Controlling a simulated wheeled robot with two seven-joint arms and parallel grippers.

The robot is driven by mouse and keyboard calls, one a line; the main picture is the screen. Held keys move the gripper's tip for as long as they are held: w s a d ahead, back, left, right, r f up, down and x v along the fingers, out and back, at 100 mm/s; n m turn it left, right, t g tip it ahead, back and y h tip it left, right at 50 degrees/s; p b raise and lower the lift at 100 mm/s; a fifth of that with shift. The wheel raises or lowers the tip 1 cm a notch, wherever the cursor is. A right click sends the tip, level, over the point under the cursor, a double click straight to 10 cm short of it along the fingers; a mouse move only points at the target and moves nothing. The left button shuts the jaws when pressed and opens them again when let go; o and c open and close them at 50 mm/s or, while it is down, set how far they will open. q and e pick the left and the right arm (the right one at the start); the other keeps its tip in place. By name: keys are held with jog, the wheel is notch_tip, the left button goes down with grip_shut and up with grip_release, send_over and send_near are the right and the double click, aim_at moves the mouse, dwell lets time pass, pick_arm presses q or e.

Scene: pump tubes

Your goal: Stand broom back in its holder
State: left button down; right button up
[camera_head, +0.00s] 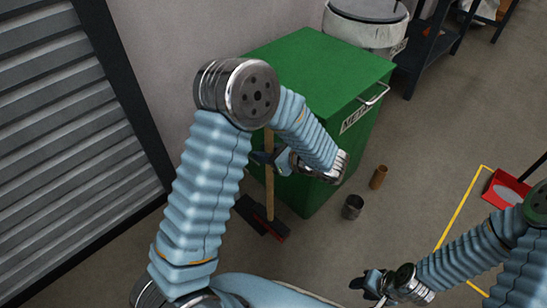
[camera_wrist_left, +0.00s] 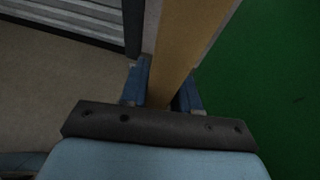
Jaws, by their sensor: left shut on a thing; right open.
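The broom has a pale wooden handle (camera_head: 269,188) and a dark head with a red part (camera_head: 266,224). It is close to upright beside the green bin, its head low near the floor; I cannot tell whether it touches. My left gripper (camera_head: 262,158) is shut on the handle. In the left wrist view the handle (camera_wrist_left: 184,45) runs between the two blue fingers (camera_wrist_left: 163,92). My arm hides the handle's upper part in the head view. My right gripper (camera_head: 366,282) is open and empty at the bottom. I cannot make out a broom holder for certain.
The green bin (camera_head: 310,62) with a label and handle stands right behind the broom. A dark metal cup (camera_head: 352,207) and a rusty cylinder (camera_head: 379,177) stand on the floor. A red tray (camera_head: 508,190) lies by yellow floor tape. A grey shutter (camera_head: 60,130) is at left.

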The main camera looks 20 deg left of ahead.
pick_arm(q)
jog(key=w+r+b+x, duration=0.1)
jog(key=w+x, duration=0.1)
jog(key=x, duration=0.8)
jog(key=shift+a+r, duration=0.3)
jog(key=shift+a, duration=0.05)
jog(key=c, duration=0.7)
grip_release()
jog(key=shift+c, duration=0.2)
jog(key=shift+d, duration=0.1)
